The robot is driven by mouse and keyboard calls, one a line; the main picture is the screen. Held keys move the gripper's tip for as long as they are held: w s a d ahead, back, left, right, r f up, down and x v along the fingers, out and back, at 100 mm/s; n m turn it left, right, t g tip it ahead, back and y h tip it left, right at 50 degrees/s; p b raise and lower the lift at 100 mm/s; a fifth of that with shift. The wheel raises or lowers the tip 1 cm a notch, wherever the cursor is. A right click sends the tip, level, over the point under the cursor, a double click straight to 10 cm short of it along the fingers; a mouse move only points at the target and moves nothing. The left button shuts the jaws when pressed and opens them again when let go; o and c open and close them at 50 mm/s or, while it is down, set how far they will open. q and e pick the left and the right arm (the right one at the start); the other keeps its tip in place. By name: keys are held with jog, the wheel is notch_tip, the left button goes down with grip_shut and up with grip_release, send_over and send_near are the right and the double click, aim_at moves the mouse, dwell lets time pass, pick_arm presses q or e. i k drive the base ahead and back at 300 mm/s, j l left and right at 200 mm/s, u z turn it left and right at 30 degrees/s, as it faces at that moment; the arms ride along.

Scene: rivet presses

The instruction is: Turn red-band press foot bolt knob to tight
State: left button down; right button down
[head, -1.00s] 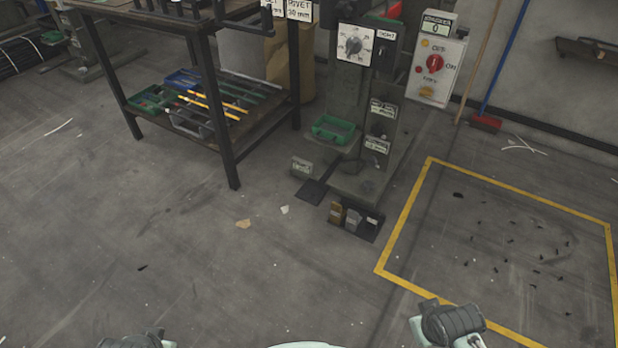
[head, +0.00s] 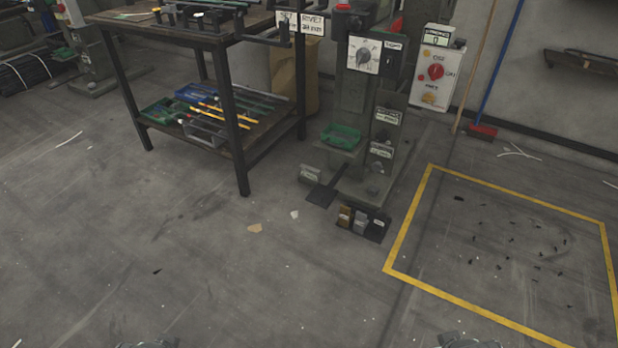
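A grey-green press (head: 352,95) stands right of the workbench, with a little red showing near its top. Its upper front has a white dial plate with a grey knob (head: 363,56) and, beside it, a dark panel under a small sign that seems to read TIGHT (head: 394,46). Small labels (head: 387,117) sit lower on the column, too small to read surely. A small round part shows low on the column (head: 376,168); I cannot tell whether it is the foot bolt knob or how it is set. Only slivers of my arms show at the bottom edge; neither gripper is visible.
A workbench (head: 243,165) with a loaded lower shelf stands left of the press. Pedals (head: 361,222) lie on the floor before it. A control box (head: 432,85) is at its right. A yellow floor frame (head: 408,225) marks the right. The foreground floor is clear.

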aim_at(373, 191)
jog(key=i+j+z, duration=0.15)
jog(key=i+j, duration=0.3)
jog(key=i+j+z, duration=0.15)
jog(key=i+j, duration=0.25)
jog(key=j, duration=0.25)
